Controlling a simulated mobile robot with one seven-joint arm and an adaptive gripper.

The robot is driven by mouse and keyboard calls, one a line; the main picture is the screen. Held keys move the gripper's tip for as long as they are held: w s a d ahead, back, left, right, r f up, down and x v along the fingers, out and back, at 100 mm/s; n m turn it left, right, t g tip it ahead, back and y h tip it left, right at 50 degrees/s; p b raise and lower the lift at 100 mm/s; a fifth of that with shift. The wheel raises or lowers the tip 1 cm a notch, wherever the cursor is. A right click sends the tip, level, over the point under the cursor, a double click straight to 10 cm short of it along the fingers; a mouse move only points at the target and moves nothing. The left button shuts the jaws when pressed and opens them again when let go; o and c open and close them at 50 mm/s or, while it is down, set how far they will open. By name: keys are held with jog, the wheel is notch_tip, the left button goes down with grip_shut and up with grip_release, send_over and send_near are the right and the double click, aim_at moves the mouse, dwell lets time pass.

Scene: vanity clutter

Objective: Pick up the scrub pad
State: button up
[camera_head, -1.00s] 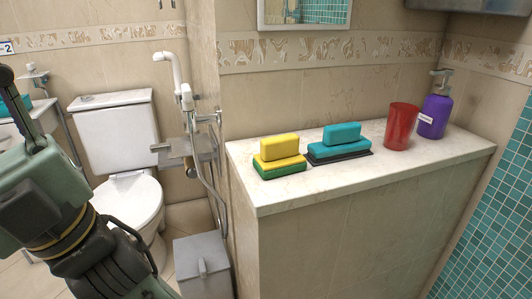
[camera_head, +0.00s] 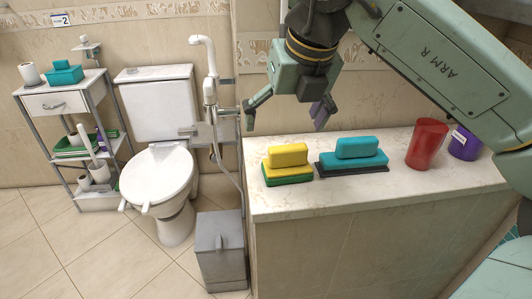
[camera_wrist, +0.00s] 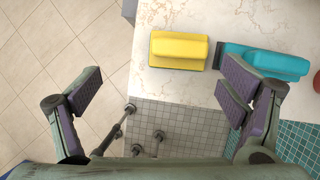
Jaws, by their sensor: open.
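A yellow block on a green pad (camera_head: 287,158) lies on the left part of the pale counter (camera_head: 390,197). In the wrist view, the yellow block (camera_wrist: 180,50) lies ahead of the fingertips, between their lines. To its right lies a teal block on a dark flat base (camera_head: 356,152), partly covered by a finger in the wrist view (camera_wrist: 280,63). I cannot tell for certain which one is the scrub pad.
A red cup (camera_head: 426,143) and a purple bottle (camera_head: 465,143), partly hidden by my arm, stand on the counter's right. A grey bin (camera_head: 220,250) stands on the floor by the counter. A toilet (camera_head: 160,150) and a shelf cart (camera_head: 62,105) are farther left.

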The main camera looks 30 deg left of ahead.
aim_at(288, 148)
jog(key=shift+m+t+h, duration=0.3)
jog(key=shift+m+h, duration=0.1)
jog(key=w+f, duration=0.2)
jog(key=f, duration=0.1)
jog(key=w+f, duration=0.1)
jog(key=shift+d+f+p, duration=0.15)
jog(key=shift+f+p, duration=0.15)
jog(key=shift+p, duration=0.1)
jog(key=shift+p+x, duration=0.9)
jog(key=shift+x, duration=1.75)
jog(key=shift+s, duration=0.15)
jog(key=c, duration=1.2)
